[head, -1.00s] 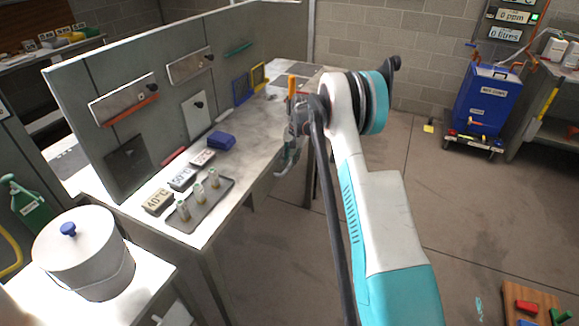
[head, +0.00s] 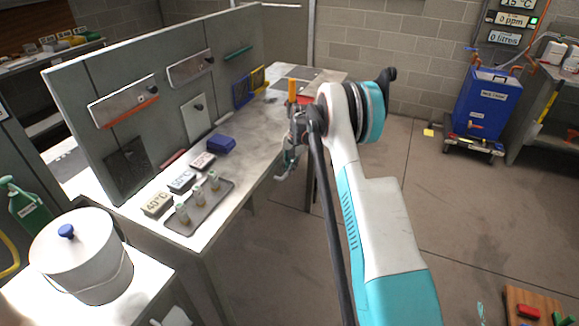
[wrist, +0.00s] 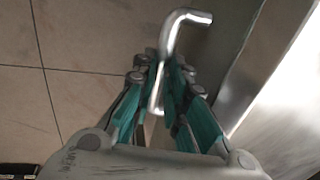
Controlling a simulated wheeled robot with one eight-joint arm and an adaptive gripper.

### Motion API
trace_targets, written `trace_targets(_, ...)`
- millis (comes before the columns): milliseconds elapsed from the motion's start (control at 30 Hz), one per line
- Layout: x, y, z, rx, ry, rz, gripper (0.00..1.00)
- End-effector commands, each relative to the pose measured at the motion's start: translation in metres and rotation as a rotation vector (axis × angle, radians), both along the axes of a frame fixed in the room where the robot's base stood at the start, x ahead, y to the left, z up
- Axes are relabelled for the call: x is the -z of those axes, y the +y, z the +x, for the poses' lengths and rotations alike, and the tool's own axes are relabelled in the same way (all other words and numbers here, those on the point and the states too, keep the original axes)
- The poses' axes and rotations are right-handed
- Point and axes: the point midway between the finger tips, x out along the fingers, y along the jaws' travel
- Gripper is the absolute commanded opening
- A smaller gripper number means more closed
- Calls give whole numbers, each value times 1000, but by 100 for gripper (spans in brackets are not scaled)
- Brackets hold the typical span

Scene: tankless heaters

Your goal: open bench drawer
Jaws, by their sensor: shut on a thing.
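The bench (head: 262,130) runs along the left of the head view, with a grey panel along its back. My gripper (head: 287,168) is at the bench's front edge, partly hidden by my own arm. In the wrist view my gripper (wrist: 160,100) has its teal fingers closed around a bent shiny metal bar handle (wrist: 184,18). The handle's bent end sticks out beyond the fingertips. A grey bench front face (wrist: 236,60) lies just right of the handle. I cannot tell the drawer's outline or how far out it is.
A tray (head: 222,196) with several small vials stands on the bench, near a blue box (head: 221,145). A white bucket (head: 80,255) is at the lower left. A blue cart (head: 487,100) stands at the back right. The floor right of my arm is mostly clear.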

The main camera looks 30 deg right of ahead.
Motion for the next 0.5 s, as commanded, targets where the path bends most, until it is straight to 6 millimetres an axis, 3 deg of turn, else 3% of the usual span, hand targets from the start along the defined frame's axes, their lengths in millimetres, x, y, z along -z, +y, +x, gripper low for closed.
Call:
trace_targets(267, 0, -25, -31, 3, 1, 0, 0)
trace_targets(500, 0, -64, -81, 4, 1, 0, 0)
